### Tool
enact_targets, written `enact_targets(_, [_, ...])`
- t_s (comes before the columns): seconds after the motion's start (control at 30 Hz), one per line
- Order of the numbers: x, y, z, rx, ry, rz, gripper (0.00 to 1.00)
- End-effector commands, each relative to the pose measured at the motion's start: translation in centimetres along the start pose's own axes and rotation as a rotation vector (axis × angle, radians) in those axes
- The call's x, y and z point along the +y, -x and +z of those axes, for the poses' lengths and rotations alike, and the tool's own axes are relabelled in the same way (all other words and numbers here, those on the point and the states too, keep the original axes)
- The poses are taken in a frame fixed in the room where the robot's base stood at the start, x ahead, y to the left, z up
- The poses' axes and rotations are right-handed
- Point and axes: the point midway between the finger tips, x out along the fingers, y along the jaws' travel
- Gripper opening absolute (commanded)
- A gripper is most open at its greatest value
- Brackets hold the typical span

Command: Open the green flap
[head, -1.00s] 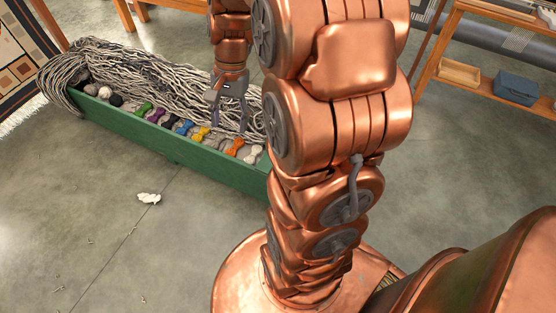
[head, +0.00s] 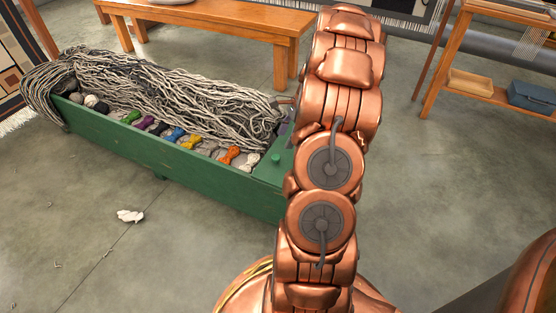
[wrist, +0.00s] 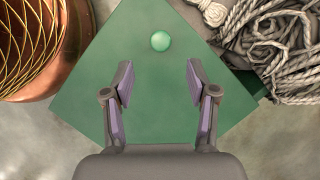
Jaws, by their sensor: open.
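The green flap (head: 268,174) is a flat panel at the right end of the long green box (head: 150,155), with a small round green knob (head: 276,158) on it. In the wrist view the flap (wrist: 145,110) fills the middle, lying flat, and the knob (wrist: 160,41) shows near its far corner. My gripper (wrist: 158,78) is open and empty over the flap, its two fingers on either side below the knob in the picture. In the head view my arm hides most of the gripper and the flap's right part.
Grey rope-like yarn (head: 160,95) heaps along the box's back and hangs over its left end. Several coloured skeins (head: 178,135) lie in a row along its front. A wooden bench (head: 215,22) stands behind. A white scrap (head: 130,216) lies on the open floor.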

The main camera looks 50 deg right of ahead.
Motion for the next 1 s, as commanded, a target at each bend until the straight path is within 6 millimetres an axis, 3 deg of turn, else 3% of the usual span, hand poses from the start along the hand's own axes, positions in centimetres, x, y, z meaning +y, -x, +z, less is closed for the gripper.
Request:
enact_targets(0.23, [0.0, -1.8, -0.1, -0.002, -0.003, 0.0, 0.58])
enact_targets(0.63, [0.0, -7.2, -0.1, -0.002, -0.003, 0.001, 0.58])
enact_targets(1.0, [0.0, -7.7, -0.1, 0.0, -0.002, -0.002, 0.56])
